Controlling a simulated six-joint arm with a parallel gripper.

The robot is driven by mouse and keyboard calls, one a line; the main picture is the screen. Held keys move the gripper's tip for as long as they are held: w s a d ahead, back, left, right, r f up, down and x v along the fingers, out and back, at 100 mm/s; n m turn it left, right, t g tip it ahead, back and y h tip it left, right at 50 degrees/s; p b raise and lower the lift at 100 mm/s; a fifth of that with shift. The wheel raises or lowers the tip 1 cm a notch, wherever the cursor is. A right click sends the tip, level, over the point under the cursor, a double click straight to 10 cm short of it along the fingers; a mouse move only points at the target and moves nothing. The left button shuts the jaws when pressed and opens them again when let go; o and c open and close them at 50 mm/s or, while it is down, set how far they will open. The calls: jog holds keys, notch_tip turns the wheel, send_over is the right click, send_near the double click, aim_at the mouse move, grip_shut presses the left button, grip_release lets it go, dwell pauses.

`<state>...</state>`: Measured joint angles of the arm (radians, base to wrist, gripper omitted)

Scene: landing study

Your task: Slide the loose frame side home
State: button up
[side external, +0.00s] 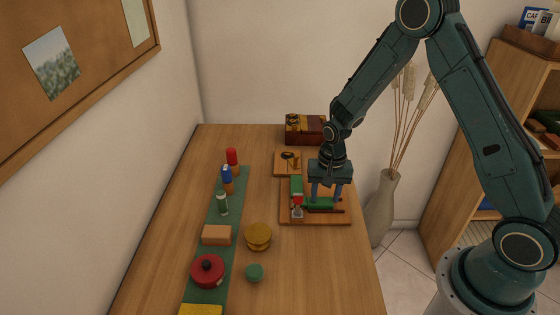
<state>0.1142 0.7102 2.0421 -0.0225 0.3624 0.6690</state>
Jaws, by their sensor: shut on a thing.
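A wooden board (316,221) lies on the right part of the table with small frame-like parts on it.
A yellow round object (258,236) and green knob (254,272) stand nearer. A box (305,130) stands behind; a vase (381,208) is right. The front-right table is clear.

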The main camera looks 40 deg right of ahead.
jog(key=shift+s+d+f, duration=0.1)
jog(key=shift+s+f, duration=0.1)
jog(key=shift+f, duration=0.55)
jog(key=o, duration=0.9)
jog(key=shift+w+r, duration=0.1)
jog(key=shift+r, duration=0.2)
jog(key=shift+w+r, duration=0.15)
jog(key=shift+r, duration=2.15)
jog(key=shift+r, duration=0.15)
